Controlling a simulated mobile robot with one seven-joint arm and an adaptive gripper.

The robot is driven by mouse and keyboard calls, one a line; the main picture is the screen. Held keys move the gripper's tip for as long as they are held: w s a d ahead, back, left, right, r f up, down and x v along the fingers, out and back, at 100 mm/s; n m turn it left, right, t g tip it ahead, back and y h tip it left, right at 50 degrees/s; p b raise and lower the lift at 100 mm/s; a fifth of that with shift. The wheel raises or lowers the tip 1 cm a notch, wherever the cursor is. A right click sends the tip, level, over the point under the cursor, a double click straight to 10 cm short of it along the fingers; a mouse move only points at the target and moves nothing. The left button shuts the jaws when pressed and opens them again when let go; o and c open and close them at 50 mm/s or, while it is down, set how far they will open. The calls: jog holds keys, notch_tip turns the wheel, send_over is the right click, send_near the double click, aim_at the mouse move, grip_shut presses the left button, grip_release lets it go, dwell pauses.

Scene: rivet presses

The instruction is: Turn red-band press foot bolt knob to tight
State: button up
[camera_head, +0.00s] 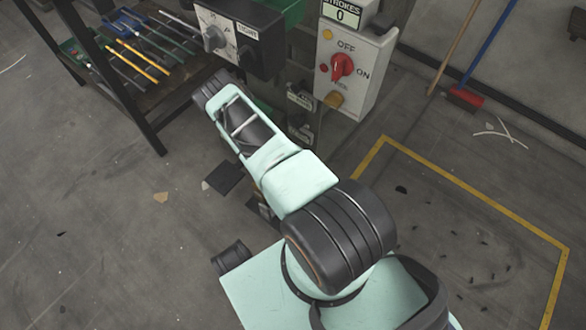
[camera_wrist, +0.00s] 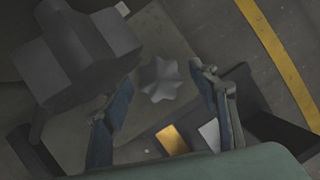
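A grey star-shaped knob (camera_wrist: 160,80) shows in the wrist view on a dull grey surface. My gripper (camera_wrist: 164,78) is open, with one finger on each side of the knob in the picture. A gap shows between the knob and each finger, and neither visibly touches it. I cannot tell how far the fingertips are above it, or how tight the knob is. No red band shows in the wrist view. In the head view my arm hides the knob and my gripper.
A dark block (camera_wrist: 80,50) stands close to the left finger. A yellow plate (camera_wrist: 172,139) and a pale plate (camera_wrist: 209,134) lie below the knob. In the head view, a control box (camera_head: 358,72) with a red switch (camera_head: 342,66) and a dial box (camera_head: 232,38) stand beyond my arm.

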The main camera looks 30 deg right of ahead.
jog(key=shift+a+r, duration=0.1)
jog(key=shift+r, duration=0.15)
jog(key=a, duration=1.2)
jog(key=shift+w+a+r, duration=0.15)
jog(key=shift+w+r, duration=0.05)
jog(key=shift+r, duration=0.15)
jog(key=s+d+r+n+t+p, duration=0.25)
jog(key=d+r+n+p, duration=0.3)
jog(key=d+r, duration=0.35)
jog(key=shift+n, duration=0.25)
jog(key=b+x, duration=0.1)
jog(key=x, duration=0.2)
jog(key=b+x, duration=0.2)
jog(key=x, duration=0.2)
jog(key=b+x, duration=0.2)
jog(key=x, duration=0.2)
jog(key=shift+s+a+f, duration=0.15)
jog(key=shift+a, duration=0.1)
jog(key=shift+c, duration=0.2)
